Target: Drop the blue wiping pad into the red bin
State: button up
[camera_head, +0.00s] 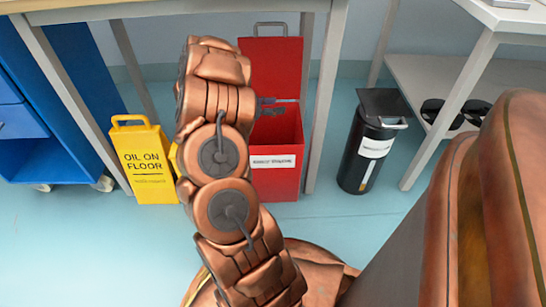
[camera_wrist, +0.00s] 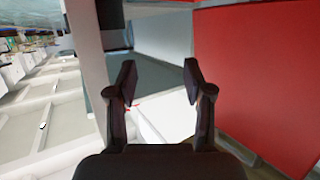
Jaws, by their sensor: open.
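The red bin (camera_head: 288,182) stands on the floor under a table, with its red lid (camera_head: 268,62) raised behind it and a white label on its front. My gripper (camera_head: 284,106) is at the bin's opening, in front of the raised lid, and my arm covers the bin's left part. In the wrist view my gripper (camera_wrist: 160,80) has its two dark fingers wide apart with nothing between them. A large red surface, apparently part of the red bin (camera_wrist: 265,75), fills the right of that view. I see no blue wiping pad in either view; the bin's inside is mostly hidden.
A yellow oil sign (camera_head: 148,165) stands left of my arm. A black bin (camera_head: 361,155) with a label stands to the right. Grey table legs (camera_head: 325,100) flank the red bin. A blue cabinet (camera_head: 40,120) is at the far left. The front floor is clear.

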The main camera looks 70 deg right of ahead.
jog(key=v, duration=1.2)
dwell(0.6)
